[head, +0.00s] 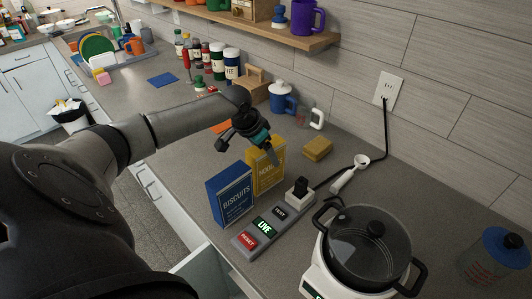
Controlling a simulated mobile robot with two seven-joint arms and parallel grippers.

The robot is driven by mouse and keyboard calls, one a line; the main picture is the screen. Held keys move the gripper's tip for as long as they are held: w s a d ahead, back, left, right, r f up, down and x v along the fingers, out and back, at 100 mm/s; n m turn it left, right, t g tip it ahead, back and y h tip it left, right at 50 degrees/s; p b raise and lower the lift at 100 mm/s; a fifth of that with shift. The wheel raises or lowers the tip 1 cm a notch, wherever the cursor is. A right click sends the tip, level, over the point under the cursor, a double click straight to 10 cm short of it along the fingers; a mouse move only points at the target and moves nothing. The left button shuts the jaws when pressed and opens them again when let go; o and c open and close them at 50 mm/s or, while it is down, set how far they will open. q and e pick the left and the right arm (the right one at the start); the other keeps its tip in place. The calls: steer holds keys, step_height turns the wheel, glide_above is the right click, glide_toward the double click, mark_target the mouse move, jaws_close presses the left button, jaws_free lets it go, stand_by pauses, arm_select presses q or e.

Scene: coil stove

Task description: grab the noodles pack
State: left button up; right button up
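The noodles pack (264,178) is a yellow box standing upright on the grey counter, with its label partly covered. My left gripper (271,156) points down at the top of the pack, and a grey finger overlaps the pack's upper right part. From this angle I cannot tell whether the fingers are apart or touch the pack. My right gripper is not in view.
A blue biscuits box (231,195) stands close to the left of the pack. A switch strip (265,228) lies in front, with a pot (368,248) on a white stove to the right.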

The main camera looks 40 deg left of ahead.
arm_select(q)
jaws_close()
stand_by(0.4)
steer(key=shift+r, duration=0.1)
